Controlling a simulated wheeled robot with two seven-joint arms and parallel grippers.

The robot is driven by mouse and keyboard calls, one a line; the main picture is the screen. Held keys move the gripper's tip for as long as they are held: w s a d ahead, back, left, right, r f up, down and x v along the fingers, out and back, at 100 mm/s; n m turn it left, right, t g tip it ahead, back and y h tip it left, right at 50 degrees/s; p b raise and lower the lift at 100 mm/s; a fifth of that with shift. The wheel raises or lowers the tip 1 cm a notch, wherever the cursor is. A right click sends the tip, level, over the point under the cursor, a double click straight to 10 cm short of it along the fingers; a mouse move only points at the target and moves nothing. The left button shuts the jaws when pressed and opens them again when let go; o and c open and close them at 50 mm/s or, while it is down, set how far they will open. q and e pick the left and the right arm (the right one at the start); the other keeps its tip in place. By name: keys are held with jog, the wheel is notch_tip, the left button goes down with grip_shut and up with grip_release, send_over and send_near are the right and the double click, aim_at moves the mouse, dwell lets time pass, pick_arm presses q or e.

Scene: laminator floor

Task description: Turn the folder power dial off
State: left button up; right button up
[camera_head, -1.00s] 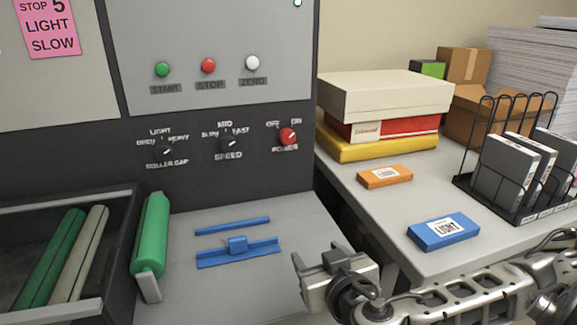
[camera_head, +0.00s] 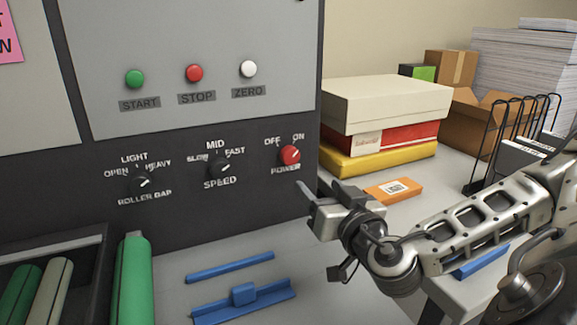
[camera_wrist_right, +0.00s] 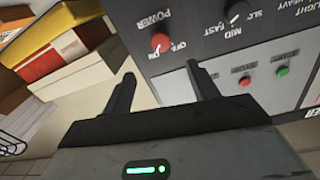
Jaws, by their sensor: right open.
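The power dial (camera_head: 289,155) is a red knob on the dark lower band of the machine's panel, with OFF printed to its upper left and ON to its upper right. Its pale pointer mark tilts to the upper right, toward ON. The dial also shows in the right wrist view (camera_wrist_right: 160,42), beyond the fingertips. My right gripper (camera_head: 306,202) is open and empty, below and slightly right of the dial and apart from it. In the right wrist view its two fingers (camera_wrist_right: 160,75) stand apart with nothing between them. My left gripper is not in view.
Black speed (camera_head: 219,167) and roller gap (camera_head: 140,182) dials sit left on the same band. Green (camera_head: 134,79), red (camera_head: 194,73) and white (camera_head: 248,69) buttons are above. Stacked boxes (camera_head: 385,105) and an orange packet (camera_head: 393,191) lie on the right table. Blue parts (camera_head: 243,295) lie below.

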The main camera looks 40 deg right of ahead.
aim_at(292, 158)
jog(key=p+x, duration=0.3)
jog(key=x, duration=1)
jog(key=shift+w, duration=0.25)
jog(key=shift+w+d+f, duration=0.1)
jog(key=shift+w+d, duration=0.05)
jog(key=shift+w, duration=0.3)
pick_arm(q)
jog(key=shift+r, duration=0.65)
pick_arm(e)
jog(key=c, duration=1)
